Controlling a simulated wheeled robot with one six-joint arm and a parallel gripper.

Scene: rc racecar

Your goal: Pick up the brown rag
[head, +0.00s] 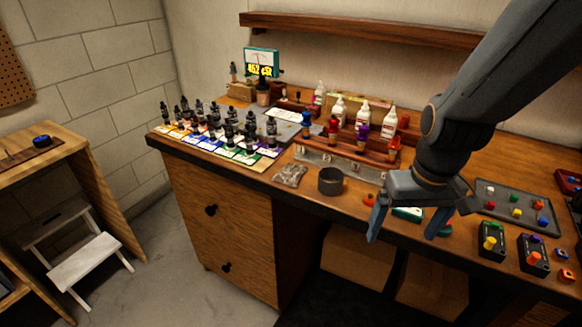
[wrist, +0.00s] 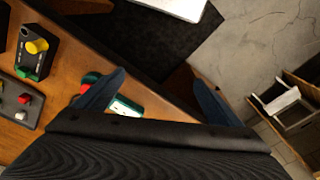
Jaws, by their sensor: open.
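A crumpled brownish rag (head: 290,175) lies near the front edge of the workbench in the head view, just left of a dark round cup. My gripper (head: 405,236) is open and empty, fingers pointing down, in front of the bench edge and to the right of the rag and cup. In the wrist view my gripper (wrist: 160,85) shows two blue fingers spread apart with nothing between them but the bench edge and the floor beyond. The rag is not visible in the wrist view.
The dark cup (head: 331,181) stands between the rag and my gripper. Several dark bottles (head: 235,125) stand on coloured cards left of the rag. A wooden rack (head: 350,145) with bottles is behind. Control boxes (head: 491,240) and a tray (head: 515,207) lie right.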

